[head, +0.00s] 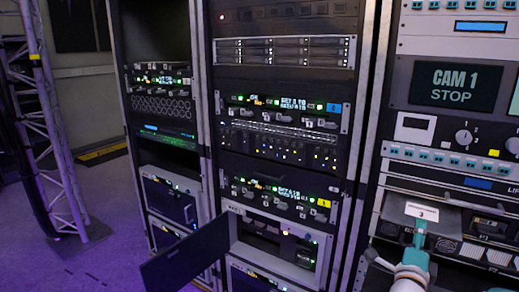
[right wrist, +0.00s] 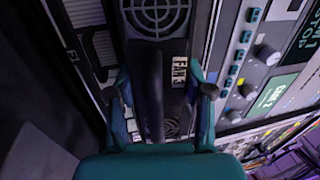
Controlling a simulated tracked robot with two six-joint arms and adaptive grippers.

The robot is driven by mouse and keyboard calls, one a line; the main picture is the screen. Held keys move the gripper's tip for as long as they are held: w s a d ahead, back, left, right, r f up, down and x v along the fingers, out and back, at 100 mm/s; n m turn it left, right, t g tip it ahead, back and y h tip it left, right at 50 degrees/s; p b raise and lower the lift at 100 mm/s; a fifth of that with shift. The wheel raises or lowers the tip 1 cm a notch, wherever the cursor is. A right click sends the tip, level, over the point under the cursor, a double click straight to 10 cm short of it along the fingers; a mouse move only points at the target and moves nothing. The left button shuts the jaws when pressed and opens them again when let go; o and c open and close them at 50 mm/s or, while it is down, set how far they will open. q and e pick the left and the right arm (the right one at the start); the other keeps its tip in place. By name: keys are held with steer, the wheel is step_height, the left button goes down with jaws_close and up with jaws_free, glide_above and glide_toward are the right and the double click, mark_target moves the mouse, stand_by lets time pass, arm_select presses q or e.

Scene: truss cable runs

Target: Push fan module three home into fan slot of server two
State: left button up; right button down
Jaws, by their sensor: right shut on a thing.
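Fan module three (right wrist: 180,72) carries a white FAN 3 label and round grilles in the right wrist view. In the head view, its grey body (head: 450,218) sticks out of the front of a server in the right rack. My right gripper (head: 421,232) is at its near end; in the right wrist view the gripper (right wrist: 163,98) has teal fingers on both sides of a dark upright handle and is shut on the module. How deep the module sits is not clear, and the slot mouth is hidden. I cannot read which server is two. My left gripper is not in view.
Fan grilles (head: 497,257) show beside and below the module. A control panel with a CAM 1 STOP screen (head: 455,86) is above. A dark door (head: 186,256) hangs open from the middle rack. A truss (head: 50,130) stands at the left, with open floor beside it.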

steer(key=r+b+v, duration=0.1)
steer(key=b+v, duration=0.2)
steer(key=v, duration=0.3)
steer(key=shift+s+a+r+b, duration=0.2)
steer(key=shift+s+r+b, duration=0.2)
steer(key=shift+s+r, duration=0.15)
